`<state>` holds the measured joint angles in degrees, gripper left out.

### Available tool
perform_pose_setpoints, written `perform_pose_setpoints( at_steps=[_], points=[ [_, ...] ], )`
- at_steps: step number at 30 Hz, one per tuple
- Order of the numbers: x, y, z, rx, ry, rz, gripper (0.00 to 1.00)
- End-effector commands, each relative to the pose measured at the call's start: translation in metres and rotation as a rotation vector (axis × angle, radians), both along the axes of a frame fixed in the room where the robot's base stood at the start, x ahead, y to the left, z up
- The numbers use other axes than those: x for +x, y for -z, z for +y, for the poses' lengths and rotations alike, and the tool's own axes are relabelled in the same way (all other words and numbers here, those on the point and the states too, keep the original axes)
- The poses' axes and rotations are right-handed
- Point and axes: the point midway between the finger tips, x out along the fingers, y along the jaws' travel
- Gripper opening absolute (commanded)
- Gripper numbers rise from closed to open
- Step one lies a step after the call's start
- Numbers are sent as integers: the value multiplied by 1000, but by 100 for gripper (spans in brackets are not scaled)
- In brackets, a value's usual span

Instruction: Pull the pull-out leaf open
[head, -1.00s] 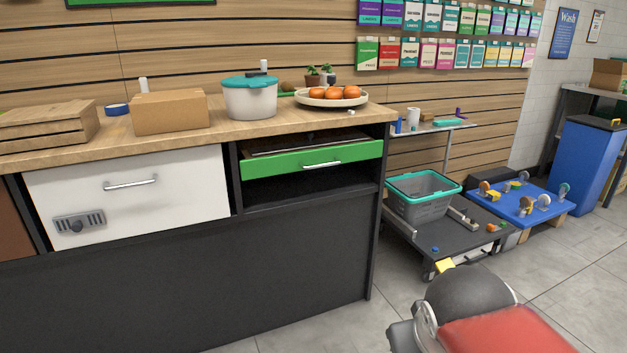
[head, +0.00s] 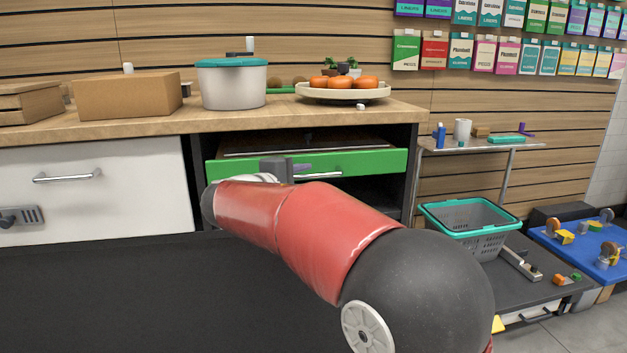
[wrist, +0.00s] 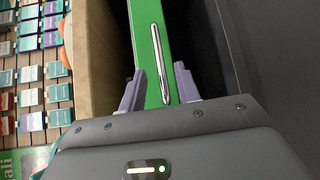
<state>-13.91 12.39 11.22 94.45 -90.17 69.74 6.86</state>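The pull-out leaf (head: 372,162) has a green front with a silver bar handle (head: 326,174), under the wooden counter top. A strip of its dark upper surface shows behind the front. In the head view my gripper (head: 303,168) is at the leaf's front, left of the handle's middle, and my arm hides part of the front. In the wrist view my gripper (wrist: 160,84) is open, its two purple fingers apart on either side of the green front's strip. The handle (wrist: 160,55) lies between them in the picture; I see no contact with it.
A white drawer (head: 95,190) is left of the leaf. A brown box (head: 125,97), a white pot (head: 231,88) and a plate of oranges (head: 343,94) stand on the counter above. A grey basket with a teal rim (head: 470,207) is at the right.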

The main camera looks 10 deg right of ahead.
Motion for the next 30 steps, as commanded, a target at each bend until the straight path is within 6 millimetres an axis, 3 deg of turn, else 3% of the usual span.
perform_pose_setpoints(
  at_steps=[9,19,26,30],
  points=[
    [28,6,-30,1,2,1,32],
    [31,7,-33,1,0,1,32],
    [31,7,-33,1,0,1,2],
    [31,7,-33,2,1,2,0]
  ],
)
